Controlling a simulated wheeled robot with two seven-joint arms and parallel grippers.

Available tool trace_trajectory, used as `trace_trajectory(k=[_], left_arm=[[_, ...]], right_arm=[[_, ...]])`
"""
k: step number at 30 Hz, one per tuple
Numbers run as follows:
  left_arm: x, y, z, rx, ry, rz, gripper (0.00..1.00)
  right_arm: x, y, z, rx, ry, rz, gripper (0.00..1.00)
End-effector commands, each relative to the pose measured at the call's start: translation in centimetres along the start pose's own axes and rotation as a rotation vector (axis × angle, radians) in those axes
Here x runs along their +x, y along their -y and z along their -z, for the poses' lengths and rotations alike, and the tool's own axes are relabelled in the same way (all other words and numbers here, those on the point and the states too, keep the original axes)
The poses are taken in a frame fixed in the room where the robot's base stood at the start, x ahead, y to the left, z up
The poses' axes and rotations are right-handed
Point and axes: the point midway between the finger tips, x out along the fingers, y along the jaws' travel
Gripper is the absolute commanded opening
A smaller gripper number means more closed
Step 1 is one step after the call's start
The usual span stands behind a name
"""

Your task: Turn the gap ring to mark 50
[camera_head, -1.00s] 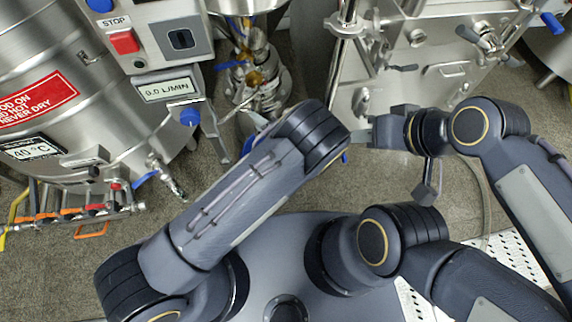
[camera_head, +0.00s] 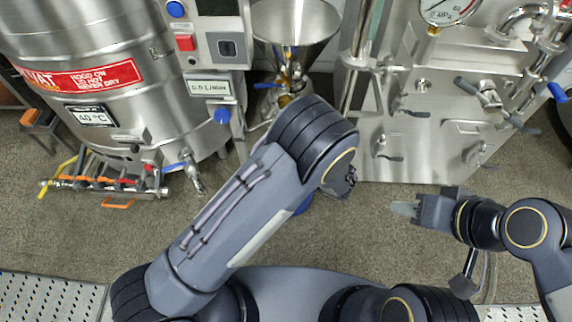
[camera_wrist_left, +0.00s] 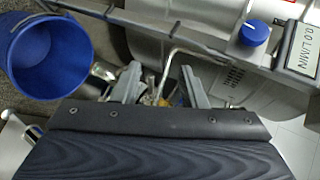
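The colloid mill's steel hopper (camera_head: 295,22) shows at top centre in the head view. Below it a brassy fitting with a blue handle (camera_head: 285,85) shows, and my left arm covers what lies lower. I cannot make out the gap ring or its marks. My left gripper (camera_wrist_left: 160,85) is open in the left wrist view, with a bent steel rod and a small yellowish part beyond its fingers. It is hidden behind my arm in the head view. My right gripper (camera_head: 405,209) is over the floor at the right, apart from the machines, seen side-on.
A steel tank (camera_head: 120,60) with a pipe manifold stands left. A control box with a red button (camera_head: 185,42) and blue knob (camera_head: 221,115) adjoins it. A steel cabinet (camera_head: 430,130) stands right. A blue bucket (camera_wrist_left: 45,55) lies left in the wrist view.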

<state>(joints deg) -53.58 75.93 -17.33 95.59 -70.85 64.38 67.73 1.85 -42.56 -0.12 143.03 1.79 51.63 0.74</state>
Motion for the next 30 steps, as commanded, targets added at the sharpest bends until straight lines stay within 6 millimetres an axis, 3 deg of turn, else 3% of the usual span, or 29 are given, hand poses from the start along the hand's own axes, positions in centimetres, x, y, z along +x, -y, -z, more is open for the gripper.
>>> trace_trajectory(k=[12, 17, 21, 30], left_arm=[[0.0, 0.6, -0.3, -0.007, 0.018, -0.016, 0.37], [0.1, 1.8, -1.0, -0.029, 0.059, -0.053, 0.16], [0.5, 5.6, -3.7, -0.101, 0.187, -0.191, 0.0], [-1.1, 13.9, -13.3, -0.337, 0.407, -0.651, 0.0]], right_arm=[[-0.1, 0.1, 0.1, 0.0, 0.0, 0.0, 0.36], [-0.2, 0.1, 0.1, 0.0, 0.0, 0.0, 0.36], [-0.2, 0.1, 0.1, 0.0, 0.0, 0.0, 0.36], [-0.1, 0.1, 0.1, 0.0, 0.0, 0.0, 0.36]])
